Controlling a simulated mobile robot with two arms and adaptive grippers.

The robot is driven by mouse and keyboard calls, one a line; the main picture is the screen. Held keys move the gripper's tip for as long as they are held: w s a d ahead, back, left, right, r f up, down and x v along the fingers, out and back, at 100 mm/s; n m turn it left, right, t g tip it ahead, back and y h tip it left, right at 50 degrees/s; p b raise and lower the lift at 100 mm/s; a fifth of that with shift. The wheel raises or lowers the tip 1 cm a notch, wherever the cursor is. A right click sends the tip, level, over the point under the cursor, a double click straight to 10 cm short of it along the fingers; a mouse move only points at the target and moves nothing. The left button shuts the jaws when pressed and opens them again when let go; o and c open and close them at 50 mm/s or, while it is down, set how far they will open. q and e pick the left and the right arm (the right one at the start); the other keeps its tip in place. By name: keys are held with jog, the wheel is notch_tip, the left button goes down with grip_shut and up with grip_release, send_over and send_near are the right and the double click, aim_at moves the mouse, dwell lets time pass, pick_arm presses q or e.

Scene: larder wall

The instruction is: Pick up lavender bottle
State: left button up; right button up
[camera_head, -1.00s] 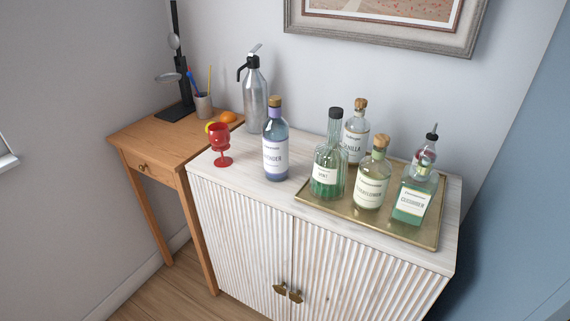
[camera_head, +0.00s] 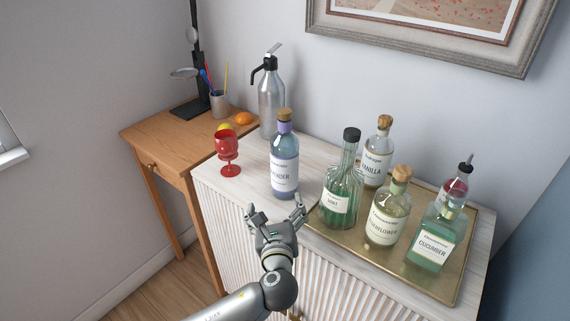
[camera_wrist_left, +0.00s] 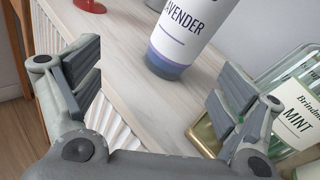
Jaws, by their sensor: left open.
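The lavender bottle (camera_head: 285,160) stands upright on the white cabinet top, left of the tray. It has a cork stopper, purple-blue glass and a white label. My left gripper (camera_head: 276,212) is open and empty at the cabinet's front edge, just in front of the bottle and not touching it. In the left wrist view the lower part of the lavender bottle (camera_wrist_left: 186,35) shows beyond and between the spread fingers (camera_wrist_left: 158,92); its top is cut off. My right gripper is not in view.
A gold tray (camera_head: 448,285) holds several bottles; the mint bottle (camera_head: 341,190) stands close right of the lavender one. A red goblet (camera_head: 228,150) stands to its left, a siphon (camera_head: 271,95) behind. A wooden desk (camera_head: 165,145) adjoins the cabinet (camera_head: 232,225).

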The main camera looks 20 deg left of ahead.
aim_at(283, 177)
pick_arm(q)
jog(key=w+r+m, duration=0.1)
jog(key=w+r+m+t, duration=0.1)
jog(key=r+m, duration=0.1)
jog(key=shift+w+d+t, duration=0.3)
jog(key=shift+w, duration=0.1)
jog(key=x, duration=0.4)
jog(key=shift+f+p, duration=0.1)
jog(key=shift+p, duration=0.2)
jog(key=shift+w, duration=0.45)
jog(key=w, duration=0.2)
jog(key=w+r+p, duration=0.1)
jog(key=w, duration=0.1)
jog(key=shift+w+a, duration=0.1)
jog(key=shift+a, duration=0.3)
jog(key=shift+w+a, duration=0.1)
jog(key=shift+w, duration=0.25)
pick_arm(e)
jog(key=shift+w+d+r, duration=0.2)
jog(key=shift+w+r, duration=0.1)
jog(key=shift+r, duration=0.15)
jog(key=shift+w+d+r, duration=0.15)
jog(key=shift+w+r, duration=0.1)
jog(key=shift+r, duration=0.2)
pick_arm(q)
jog(key=shift+s, duration=0.1)
